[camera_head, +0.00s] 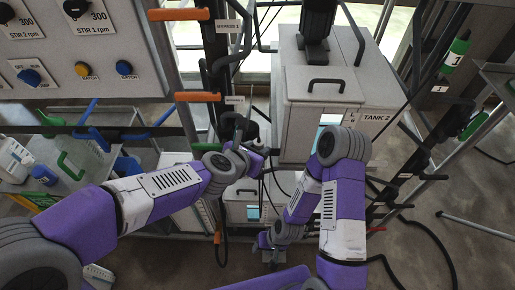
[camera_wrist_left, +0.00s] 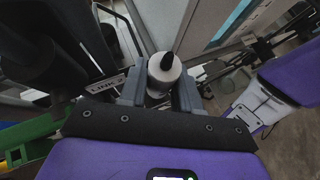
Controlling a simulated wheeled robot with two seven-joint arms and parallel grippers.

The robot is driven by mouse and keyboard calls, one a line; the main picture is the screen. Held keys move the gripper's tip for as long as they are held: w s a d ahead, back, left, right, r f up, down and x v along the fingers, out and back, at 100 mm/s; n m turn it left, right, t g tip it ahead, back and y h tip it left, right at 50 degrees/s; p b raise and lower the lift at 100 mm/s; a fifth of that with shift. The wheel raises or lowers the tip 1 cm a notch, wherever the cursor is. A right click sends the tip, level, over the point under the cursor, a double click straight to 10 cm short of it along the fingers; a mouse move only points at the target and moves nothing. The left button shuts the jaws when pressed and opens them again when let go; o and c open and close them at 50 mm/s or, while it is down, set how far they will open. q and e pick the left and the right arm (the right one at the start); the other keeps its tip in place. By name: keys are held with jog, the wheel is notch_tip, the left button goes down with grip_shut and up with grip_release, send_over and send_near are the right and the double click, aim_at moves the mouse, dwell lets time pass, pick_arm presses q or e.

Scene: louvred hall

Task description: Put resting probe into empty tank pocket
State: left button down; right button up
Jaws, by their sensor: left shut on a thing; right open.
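My left gripper (camera_head: 247,150) is shut on the probe, a pale grey cylinder with a black end (camera_wrist_left: 163,72), seen between the two fingers in the left wrist view. In the head view the probe is small and mostly hidden by my gripper, left of the tank. I cannot make out an empty pocket. My right gripper (camera_head: 268,243) is open and lower down, below the tank and apart from the probe.
A control panel (camera_head: 75,50) with knobs and buttons fills the upper left. Orange handles (camera_head: 197,97) stick out beside it. Dark cables hang around the tank. Bare floor shows at the lower right.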

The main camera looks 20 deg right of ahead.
pick_arm(q)
jog(key=c, duration=0.7)
grip_release()
jog(key=r+p, duration=0.1)
jog(key=r, duration=0.1)
jog(key=s+a+r+p, duration=0.1)
jog(key=r+p, duration=0.1)
jog(key=s+a+r+p, duration=0.1)
jog(key=r+p, duration=0.1)
jog(key=shift+s+a+r+p, duration=0.2)
jog(key=shift+p, duration=0.15)
